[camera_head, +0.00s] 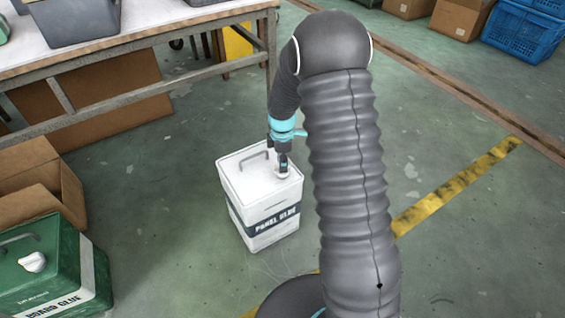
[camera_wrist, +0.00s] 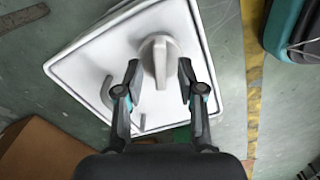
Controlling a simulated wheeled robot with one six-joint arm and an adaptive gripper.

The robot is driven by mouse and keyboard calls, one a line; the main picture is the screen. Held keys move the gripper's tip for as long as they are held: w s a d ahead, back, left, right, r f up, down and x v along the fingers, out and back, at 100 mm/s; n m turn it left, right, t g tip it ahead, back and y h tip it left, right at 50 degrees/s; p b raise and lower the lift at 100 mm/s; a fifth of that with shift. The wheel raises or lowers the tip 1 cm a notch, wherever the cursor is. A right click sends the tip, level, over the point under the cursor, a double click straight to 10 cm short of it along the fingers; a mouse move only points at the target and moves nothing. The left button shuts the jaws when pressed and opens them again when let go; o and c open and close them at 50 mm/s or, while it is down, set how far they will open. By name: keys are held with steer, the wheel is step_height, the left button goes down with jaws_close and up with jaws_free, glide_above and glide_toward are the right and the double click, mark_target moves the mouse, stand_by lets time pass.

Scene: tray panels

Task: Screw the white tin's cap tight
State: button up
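The white tin (camera_head: 262,222), labelled "PANEL GLUE", stands upright on the floor. Its top (camera_wrist: 95,50) fills much of the wrist view. The white cap (camera_wrist: 160,62), with a raised grip bar, sits on the tin's top. My gripper (camera_wrist: 159,68) points down over the cap, with one finger on each side of it. A narrow gap seems to show between each fingertip and the cap, so the fingers look open. In the head view my gripper (camera_head: 283,166) mostly hides the cap. I cannot tell how tight the cap sits.
A grey handle (camera_head: 254,157) stands on the tin's top beside the cap. A green tin (camera_head: 50,270) and an open cardboard box (camera_head: 40,190) are at left. A workbench (camera_head: 140,35) stands behind. Blue crates (camera_head: 525,35) are far right.

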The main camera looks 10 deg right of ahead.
steer(key=shift+f, duration=0.35)
jaws_close()
